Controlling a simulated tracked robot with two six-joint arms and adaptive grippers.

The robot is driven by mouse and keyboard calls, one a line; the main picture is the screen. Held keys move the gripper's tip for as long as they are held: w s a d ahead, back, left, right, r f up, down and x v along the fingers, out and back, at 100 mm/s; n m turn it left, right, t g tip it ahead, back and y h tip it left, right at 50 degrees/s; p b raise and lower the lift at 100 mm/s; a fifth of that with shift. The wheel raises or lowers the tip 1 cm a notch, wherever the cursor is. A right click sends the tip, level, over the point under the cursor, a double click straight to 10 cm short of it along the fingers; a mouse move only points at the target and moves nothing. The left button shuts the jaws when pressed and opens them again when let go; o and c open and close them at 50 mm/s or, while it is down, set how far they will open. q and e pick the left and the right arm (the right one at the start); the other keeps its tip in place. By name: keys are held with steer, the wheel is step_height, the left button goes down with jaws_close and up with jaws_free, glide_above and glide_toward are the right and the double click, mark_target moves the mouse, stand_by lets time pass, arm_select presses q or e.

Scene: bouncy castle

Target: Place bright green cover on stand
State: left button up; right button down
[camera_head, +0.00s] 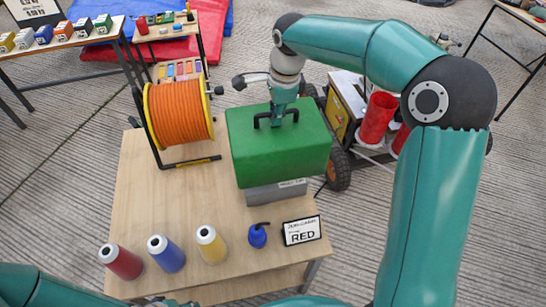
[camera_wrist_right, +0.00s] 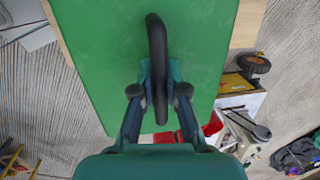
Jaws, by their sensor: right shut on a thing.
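The bright green cover (camera_head: 275,150) is a box-like hood with a black handle (camera_head: 262,121) on top. My right gripper (camera_head: 284,118) comes down from above and is shut on that handle. The wrist view shows the cover's green top (camera_wrist_right: 95,60) and the black handle (camera_wrist_right: 157,75) between my right fingers (camera_wrist_right: 159,92). A grey box-like base (camera_head: 277,193) with a white label, perhaps the stand, shows below the cover's near edge. I cannot tell whether the cover rests on it or hangs just above. My left gripper is out of view; only part of my left arm shows.
The wooden table (camera_head: 200,205) also holds an orange cable reel (camera_head: 180,115), red (camera_head: 121,263), blue (camera_head: 167,255) and yellow (camera_head: 210,245) bottles, a small blue can (camera_head: 257,236) and a RED sign (camera_head: 302,231). A wheeled cart (camera_head: 347,105) with red containers stands to the right.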

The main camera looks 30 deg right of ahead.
mark_target(279, 128)
steer(key=shift+w+a+f, duration=0.1)
steer(key=shift+a+f, duration=0.1)
steer(key=shift+f, duration=3.6)
steer(key=shift+w+a+f, duration=0.1)
steer(key=shift+a+f, duration=0.05)
steer(key=shift+f, duration=3.7)
steer(key=c, duration=1.2)
jaws_free()
steer(key=r, duration=0.4)
steer(key=s+r, duration=0.1)
steer(key=r, duration=0.3)
steer(key=s+r, duration=0.1)
steer(key=r, duration=0.3)
steer(key=shift+d, duration=0.35)
